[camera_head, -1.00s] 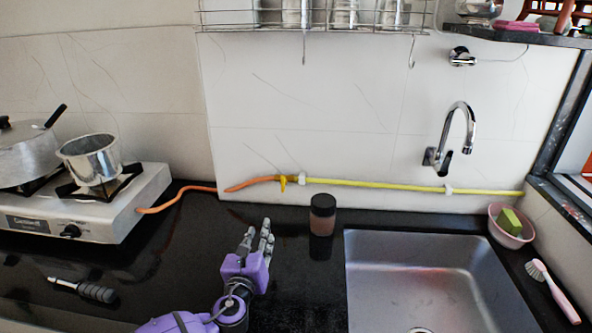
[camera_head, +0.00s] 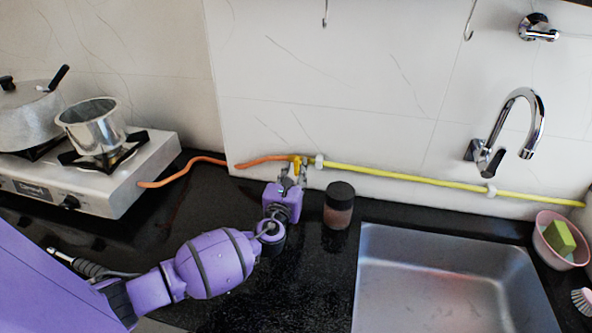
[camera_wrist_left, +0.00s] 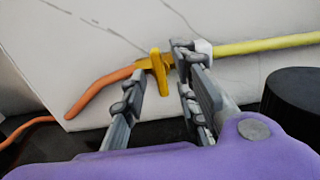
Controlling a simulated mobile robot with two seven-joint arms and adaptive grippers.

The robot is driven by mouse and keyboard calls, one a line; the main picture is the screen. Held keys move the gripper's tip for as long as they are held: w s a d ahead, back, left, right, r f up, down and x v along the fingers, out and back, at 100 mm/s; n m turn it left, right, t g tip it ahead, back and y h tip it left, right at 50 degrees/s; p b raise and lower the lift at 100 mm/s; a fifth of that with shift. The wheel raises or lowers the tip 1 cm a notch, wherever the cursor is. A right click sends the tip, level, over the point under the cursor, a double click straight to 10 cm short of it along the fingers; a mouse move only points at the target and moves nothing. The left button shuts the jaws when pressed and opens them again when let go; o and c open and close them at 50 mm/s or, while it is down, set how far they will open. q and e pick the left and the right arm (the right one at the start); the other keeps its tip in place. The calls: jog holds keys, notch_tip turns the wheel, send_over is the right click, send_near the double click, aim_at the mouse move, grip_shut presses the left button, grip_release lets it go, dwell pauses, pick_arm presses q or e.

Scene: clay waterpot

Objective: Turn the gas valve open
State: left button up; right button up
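The gas valve (camera_head: 296,163) is a small yellow-orange fitting with a handle. It joins the orange hose (camera_head: 262,160) to the yellow pipe (camera_head: 400,176) low on the back wall. In the left wrist view the valve handle (camera_wrist_left: 160,72) stands between and beyond the fingertips. My left gripper (camera_head: 293,175) is open at the valve, with one finger to each side of the handle in the picture. In the left wrist view the gripper (camera_wrist_left: 157,75) shows a gap around the handle; contact cannot be told. My right gripper is not in view.
A dark-lidded jar (camera_head: 338,208) stands just right of my left gripper. The gas stove (camera_head: 120,180) with a steel pot (camera_head: 95,128) is at the left. The sink (camera_head: 440,270) and a pink bowl (camera_head: 548,247) are at the right.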

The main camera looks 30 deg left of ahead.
pick_arm(q)
jog(key=shift+w, duration=0.4)
jog(key=shift+w+a, duration=0.1)
grip_shut()
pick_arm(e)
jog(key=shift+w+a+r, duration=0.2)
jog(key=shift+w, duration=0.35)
